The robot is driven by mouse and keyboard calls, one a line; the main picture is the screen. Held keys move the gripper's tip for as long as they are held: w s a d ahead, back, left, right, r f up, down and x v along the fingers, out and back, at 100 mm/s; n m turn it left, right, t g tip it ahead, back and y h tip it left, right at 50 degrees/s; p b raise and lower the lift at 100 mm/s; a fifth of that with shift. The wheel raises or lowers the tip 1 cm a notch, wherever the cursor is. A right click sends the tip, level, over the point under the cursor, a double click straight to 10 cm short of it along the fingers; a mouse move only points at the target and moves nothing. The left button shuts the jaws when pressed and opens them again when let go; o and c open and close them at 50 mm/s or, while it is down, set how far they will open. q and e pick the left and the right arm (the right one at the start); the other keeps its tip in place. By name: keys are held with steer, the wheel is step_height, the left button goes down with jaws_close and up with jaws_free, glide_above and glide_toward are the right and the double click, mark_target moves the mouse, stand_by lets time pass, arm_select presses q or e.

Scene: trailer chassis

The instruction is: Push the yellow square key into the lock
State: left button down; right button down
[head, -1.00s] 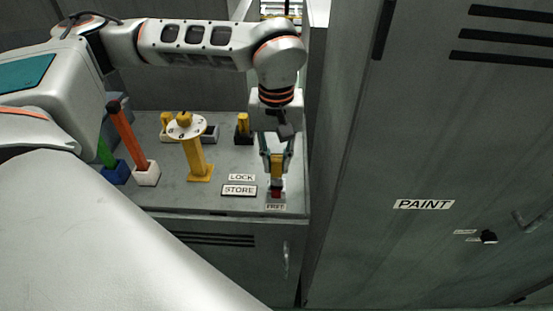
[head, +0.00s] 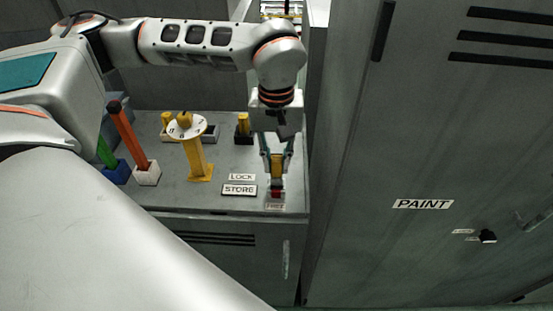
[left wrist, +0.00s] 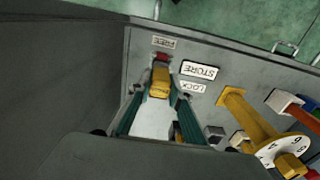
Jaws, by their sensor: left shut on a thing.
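My left gripper (head: 276,170) points down over the front right part of the bench and is shut on the yellow square key (head: 277,165). In the left wrist view the key (left wrist: 160,82) sits between the fingers, its far end at a red piece (left wrist: 162,57) by the "FREE" label. The red piece (head: 277,193) is also right under the key in the head view. Whether the key touches or enters it, I cannot tell. The "LOCK" label (head: 241,177) and "STORE" label (head: 239,190) lie just left of the gripper. My right gripper is not in view.
A yellow post with a white numbered dial (head: 187,128) stands left of the gripper. An orange-red lever (head: 128,138) and a green one (head: 106,153) stand further left. A dark holder with a yellow piece (head: 243,126) is behind. A tall grey "PAINT" cabinet (head: 423,204) is at right.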

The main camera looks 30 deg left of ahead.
mark_target(276, 172)
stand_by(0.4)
arm_select(q)
steer(key=shift+f, duration=0.35)
steer(key=shift+f+b, duration=1)
steer(key=shift+f, duration=0.6)
steer(key=c, duration=1.8)
jaws_free()
step_height(276, 172, up, 12)
steer(key=shift+r, duration=0.1)
